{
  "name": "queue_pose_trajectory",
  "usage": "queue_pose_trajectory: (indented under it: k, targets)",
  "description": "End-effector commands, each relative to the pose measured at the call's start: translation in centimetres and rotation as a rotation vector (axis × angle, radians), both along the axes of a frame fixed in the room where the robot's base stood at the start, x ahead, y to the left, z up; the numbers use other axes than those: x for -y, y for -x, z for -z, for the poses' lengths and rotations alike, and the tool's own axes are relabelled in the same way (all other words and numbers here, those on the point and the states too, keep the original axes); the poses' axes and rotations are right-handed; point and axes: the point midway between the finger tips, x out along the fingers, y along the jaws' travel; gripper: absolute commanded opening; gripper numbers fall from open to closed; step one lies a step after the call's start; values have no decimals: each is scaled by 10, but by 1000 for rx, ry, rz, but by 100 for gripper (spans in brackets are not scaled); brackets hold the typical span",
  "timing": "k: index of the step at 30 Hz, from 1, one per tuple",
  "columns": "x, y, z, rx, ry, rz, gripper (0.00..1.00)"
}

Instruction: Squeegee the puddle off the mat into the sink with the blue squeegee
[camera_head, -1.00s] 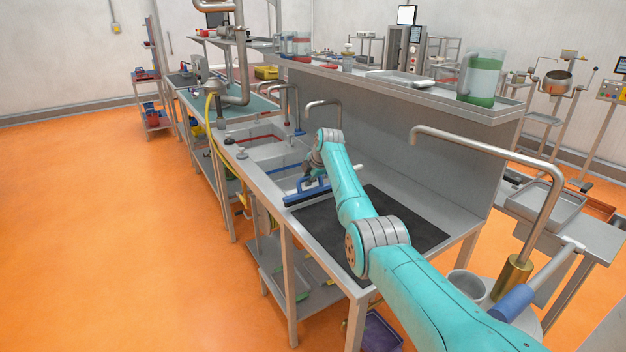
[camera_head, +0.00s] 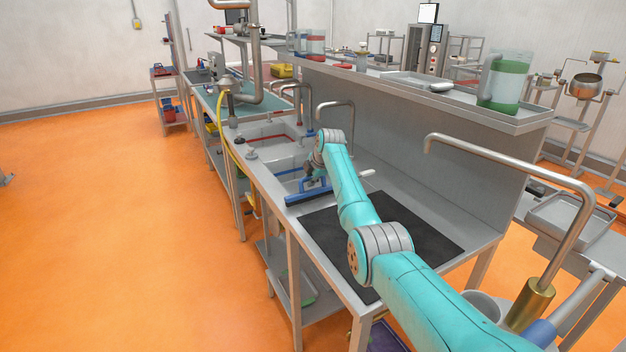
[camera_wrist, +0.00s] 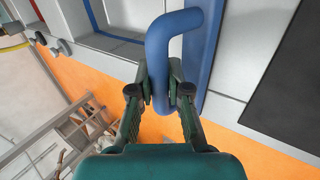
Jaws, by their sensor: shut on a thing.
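In the wrist view, my gripper (camera_wrist: 167,95) is shut on the blue squeegee's bent handle (camera_wrist: 160,55). The squeegee's long blue bar (camera_wrist: 200,50) lies across the steel between the sink side and the mat (camera_wrist: 288,85). In the head view, my gripper (camera_head: 312,180) is small and partly hidden by my wrist. No puddle can be made out on the visible part of the mat; my arm hides some of it.
Curved taps (camera_head: 335,105) stand behind the sink, and a larger tap (camera_head: 510,160) arches at the right. A shelf with a green-filled jug (camera_head: 506,85) runs behind the counter. The orange floor (camera_head: 130,230) is open at the left.

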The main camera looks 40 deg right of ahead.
Motion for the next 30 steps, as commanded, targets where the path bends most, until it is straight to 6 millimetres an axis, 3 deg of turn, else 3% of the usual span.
queue_pose_trajectory:
  k: [5, 30]
  targets:
    - [0, 0, -5, 2, 1, 1, 0]
    - [0, 0, -70, 1, 1, -1, 0]
